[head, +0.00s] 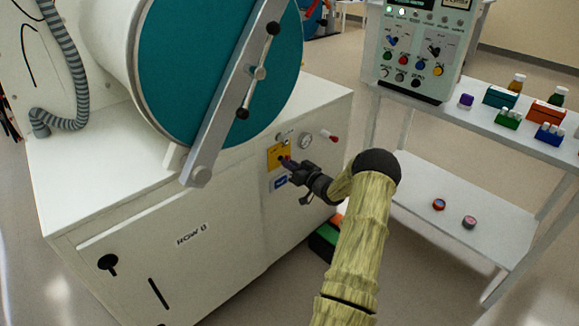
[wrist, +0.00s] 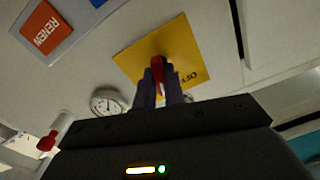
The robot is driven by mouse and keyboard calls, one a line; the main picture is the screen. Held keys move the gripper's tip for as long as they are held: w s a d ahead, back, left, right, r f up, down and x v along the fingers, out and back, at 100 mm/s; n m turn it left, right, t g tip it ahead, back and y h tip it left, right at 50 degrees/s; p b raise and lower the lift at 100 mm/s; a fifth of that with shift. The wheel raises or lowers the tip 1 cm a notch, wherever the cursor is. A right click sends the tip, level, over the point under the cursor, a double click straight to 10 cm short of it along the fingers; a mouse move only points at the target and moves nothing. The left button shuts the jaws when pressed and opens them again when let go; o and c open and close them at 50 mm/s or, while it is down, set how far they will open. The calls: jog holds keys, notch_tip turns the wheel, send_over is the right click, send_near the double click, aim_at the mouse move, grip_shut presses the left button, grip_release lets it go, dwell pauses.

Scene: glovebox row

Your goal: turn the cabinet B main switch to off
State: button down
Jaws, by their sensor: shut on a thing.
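The main switch shows in the wrist view as a red handle (wrist: 159,72) on a yellow plate (wrist: 190,58), with lettering partly hidden, "OFF" seeming to be at its right. In the head view the yellow plate (head: 274,157) sits on the front of the white cabinet (head: 110,255), left of the gauge. My gripper (head: 288,162) reaches it from the right. In the wrist view the fingers of my gripper (wrist: 160,85) are shut on the red handle, one on each side. The handle's base is hidden behind the fingers.
A gauge (head: 305,143) and a red-tipped lever (head: 328,137) sit close to the plate. A blue label (head: 280,182) lies below it. The large teal door (head: 190,70) with its bar is above left. A shelf (head: 440,190) with bottles and boxes stands at right.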

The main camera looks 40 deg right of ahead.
jog(key=shift+n+b, duration=0.65)
jog(key=shift+n, duration=0.85)
jog(key=c, duration=1.5)
grip_release()
jog(key=shift+s, duration=0.15)
jog(key=s, duration=0.5)
jog(key=s+d+p, duration=0.1)
jog(key=s, duration=1.1)
jog(key=shift+d+p, duration=0.2)
jog(key=shift+p, duration=0.2)
